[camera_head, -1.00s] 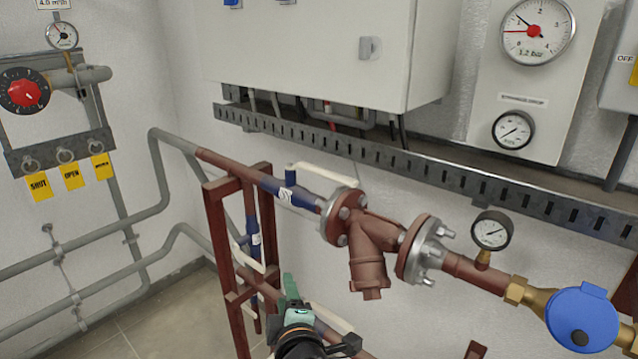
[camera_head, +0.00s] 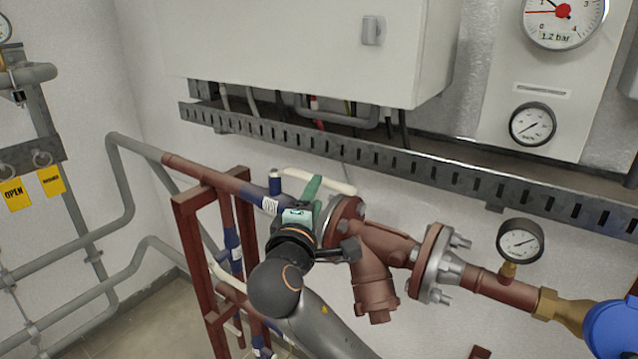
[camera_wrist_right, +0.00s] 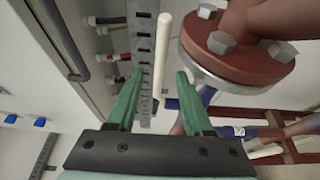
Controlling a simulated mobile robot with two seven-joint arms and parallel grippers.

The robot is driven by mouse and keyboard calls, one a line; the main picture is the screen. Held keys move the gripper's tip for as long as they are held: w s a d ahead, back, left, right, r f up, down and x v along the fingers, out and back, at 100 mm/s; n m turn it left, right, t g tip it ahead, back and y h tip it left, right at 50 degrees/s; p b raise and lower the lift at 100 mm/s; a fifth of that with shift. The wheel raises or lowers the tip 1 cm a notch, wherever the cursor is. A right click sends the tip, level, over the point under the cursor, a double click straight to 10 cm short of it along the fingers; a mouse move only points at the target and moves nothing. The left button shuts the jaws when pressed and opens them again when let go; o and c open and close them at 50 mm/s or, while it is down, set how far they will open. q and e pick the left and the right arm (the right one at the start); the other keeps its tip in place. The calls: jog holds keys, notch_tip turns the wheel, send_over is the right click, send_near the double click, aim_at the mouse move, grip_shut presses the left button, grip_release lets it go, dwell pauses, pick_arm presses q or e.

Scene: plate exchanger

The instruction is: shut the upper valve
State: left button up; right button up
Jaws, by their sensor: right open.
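The upper valve (camera_head: 274,186) sits on the top pipe, left of the flanged Y-shaped fitting, with a blue body. Its cream lever (camera_head: 334,186) points right, roughly along the pipe. My right gripper (camera_head: 312,187) is at the lever, its green fingers partly covering the lever's middle. In the right wrist view the gripper (camera_wrist_right: 160,74) is open, and the lever (camera_wrist_right: 164,42) shows between its two fingers with a gap on each side. My left gripper is not in view.
The flange (camera_head: 345,218) and Y-shaped fitting (camera_head: 374,285) are close to the right of my gripper. A slotted metal tray (camera_head: 330,141) runs above, under a white cabinet (camera_head: 290,45). A red frame (camera_head: 190,240) with lower blue valves stands at the left.

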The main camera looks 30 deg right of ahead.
aim_at(309, 180)
jog(key=x, duration=0.5)
jog(key=shift+a, duration=0.1)
grip_shut()
jog(key=shift+f, duration=0.1)
dwell(1.2)
